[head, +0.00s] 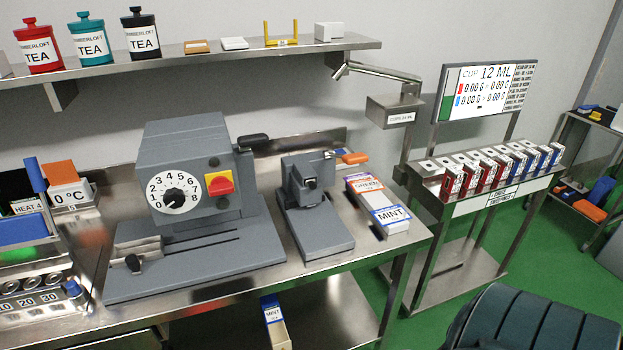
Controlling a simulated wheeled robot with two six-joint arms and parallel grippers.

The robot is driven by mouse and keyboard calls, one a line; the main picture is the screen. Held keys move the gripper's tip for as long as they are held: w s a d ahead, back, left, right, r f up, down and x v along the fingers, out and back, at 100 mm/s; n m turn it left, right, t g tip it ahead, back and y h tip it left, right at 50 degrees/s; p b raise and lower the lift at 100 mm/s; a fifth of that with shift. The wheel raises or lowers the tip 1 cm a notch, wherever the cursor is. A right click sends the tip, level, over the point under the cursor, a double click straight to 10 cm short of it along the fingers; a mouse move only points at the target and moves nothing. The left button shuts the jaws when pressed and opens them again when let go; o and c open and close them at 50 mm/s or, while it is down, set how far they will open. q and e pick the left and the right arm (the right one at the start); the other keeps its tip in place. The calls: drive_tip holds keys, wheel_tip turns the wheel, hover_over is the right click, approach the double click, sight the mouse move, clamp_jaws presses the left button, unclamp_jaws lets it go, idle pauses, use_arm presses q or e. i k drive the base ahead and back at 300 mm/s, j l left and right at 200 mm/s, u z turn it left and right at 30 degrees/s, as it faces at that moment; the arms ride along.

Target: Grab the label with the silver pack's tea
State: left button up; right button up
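A stack of labels (388,218) lies on the steel bench to the right of the small grey press. Its front label has a blue border and reads MINT. Behind it lies an orange-edged label (365,184) that seems to read GREEN. A box with a MINT label (273,313) stands on the lower shelf under the bench. No pack that I can clearly tell as silver shows; a row of small packs with red and blue fronts (487,170) stands on the rack at the right.
A large grey machine with a dial (180,200) and the small grey press (313,205) fill much of the bench (295,262). Tea tins (91,40) stand on the wall shelf. A screen (485,90) rises above the rack. A dark ribbed object (535,322) fills the bottom right.

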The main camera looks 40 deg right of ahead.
sight(363, 186)
drive_tip(key=k+l+u, duration=0.1)
drive_tip(key=l+u, duration=0.2)
drive_tip(key=l, duration=0.15)
drive_tip(key=k+l+u, duration=0.1)
drive_tip(key=l+u, duration=0.2)
drive_tip(key=l, duration=0.15)
drive_tip(key=k+l+u, duration=0.3)
drive_tip(key=l, duration=0.15)
drive_tip(key=k+l+u, duration=0.1)
drive_tip(key=l+u, duration=0.25)
